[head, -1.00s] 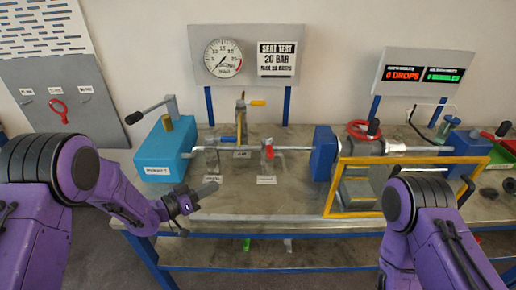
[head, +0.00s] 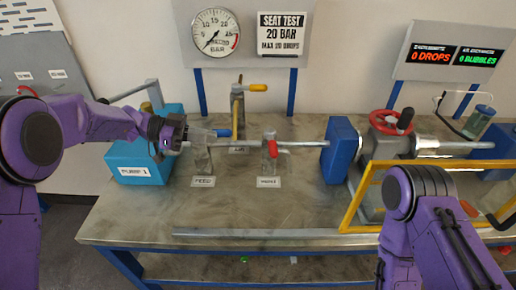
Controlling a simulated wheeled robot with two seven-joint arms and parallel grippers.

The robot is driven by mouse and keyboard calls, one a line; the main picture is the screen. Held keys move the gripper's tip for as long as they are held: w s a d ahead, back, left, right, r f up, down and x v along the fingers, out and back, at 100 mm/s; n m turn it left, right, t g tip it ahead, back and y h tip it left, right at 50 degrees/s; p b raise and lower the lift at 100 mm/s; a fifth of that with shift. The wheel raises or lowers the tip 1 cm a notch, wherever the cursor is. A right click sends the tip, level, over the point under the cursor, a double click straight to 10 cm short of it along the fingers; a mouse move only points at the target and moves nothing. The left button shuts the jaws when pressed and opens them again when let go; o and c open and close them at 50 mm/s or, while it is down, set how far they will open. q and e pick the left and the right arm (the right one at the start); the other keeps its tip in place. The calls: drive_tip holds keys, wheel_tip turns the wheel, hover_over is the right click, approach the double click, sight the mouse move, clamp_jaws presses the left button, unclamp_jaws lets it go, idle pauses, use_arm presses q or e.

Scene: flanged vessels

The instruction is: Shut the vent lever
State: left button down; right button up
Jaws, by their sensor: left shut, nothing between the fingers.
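A valve with a short red lever (head: 272,149) stands on the bench along the pipe; the lever appears to point toward me and down. Its small label (head: 269,182) is hard to read. To its left is the feed valve (head: 202,158), labelled FEED, with a blue handle (head: 223,132) close to my gripper tips. My left gripper (head: 205,135) is shut and empty, held over the pipe between the blue pump box and the feed valve, left of the red lever and apart from it. My right arm (head: 435,215) shows at lower right; its gripper is out of view.
A blue pump box (head: 140,160) with a lever stands at left. A yellow-handled valve (head: 240,105) stands behind the pipe. A blue flange block (head: 340,150), red handwheel (head: 391,122) and yellow-framed guard (head: 365,190) are at right. The bench front (head: 230,215) is mostly clear.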

use_arm(q)
drive_tip(key=f, duration=0.1)
drive_tip(key=p, duration=0.5)
approach(272, 144)
drive_tip(key=f+x, duration=0.1)
drive_tip(key=x, duration=0.5)
drive_tip(key=shift+s, duration=0.4)
use_arm(e)
wheel_tip(272, 144, up, 4)
drive_tip(key=shift+w+r, duration=0.15)
